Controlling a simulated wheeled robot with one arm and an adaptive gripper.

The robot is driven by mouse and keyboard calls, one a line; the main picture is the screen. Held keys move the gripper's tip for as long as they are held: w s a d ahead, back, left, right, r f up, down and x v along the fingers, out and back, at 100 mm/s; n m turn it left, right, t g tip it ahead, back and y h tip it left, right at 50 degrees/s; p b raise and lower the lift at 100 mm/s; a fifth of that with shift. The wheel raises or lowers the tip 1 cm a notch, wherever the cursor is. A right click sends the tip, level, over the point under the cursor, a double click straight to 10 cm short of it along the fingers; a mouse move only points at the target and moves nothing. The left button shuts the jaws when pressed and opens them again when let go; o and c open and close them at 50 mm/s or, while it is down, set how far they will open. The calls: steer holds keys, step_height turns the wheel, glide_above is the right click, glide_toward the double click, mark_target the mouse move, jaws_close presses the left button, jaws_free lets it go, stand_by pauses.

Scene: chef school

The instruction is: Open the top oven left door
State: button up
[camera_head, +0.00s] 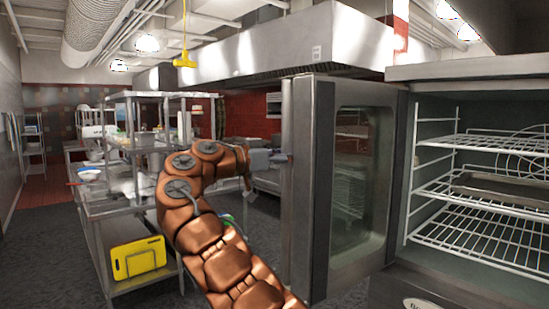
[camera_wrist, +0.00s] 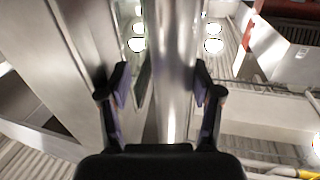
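The top oven (camera_head: 470,75) is at the right in the head view. Its left door (camera_head: 318,190), a steel frame with a tall glass window, stands swung wide open to the left of the cavity. My gripper (camera_head: 284,158) is at the door's outer, left edge, partly hidden behind it. In the wrist view, my gripper (camera_wrist: 165,85) has its two dark fingers apart, one on each side of a vertical round metal bar (camera_wrist: 176,60), which looks like the door handle. A gap shows between the left finger and the bar; contact on the right is unclear.
Wire racks (camera_head: 485,190) and a dark tray (camera_head: 505,187) are inside the oven. A steel shelf unit (camera_head: 128,200) with a yellow board (camera_head: 139,258) stands to the left. A steel hood (camera_head: 290,45) hangs behind.

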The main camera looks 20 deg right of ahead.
steer(key=a, duration=1.2)
steer(key=shift+s, duration=0.35)
steer(key=shift+d, duration=0.15)
stand_by(0.5)
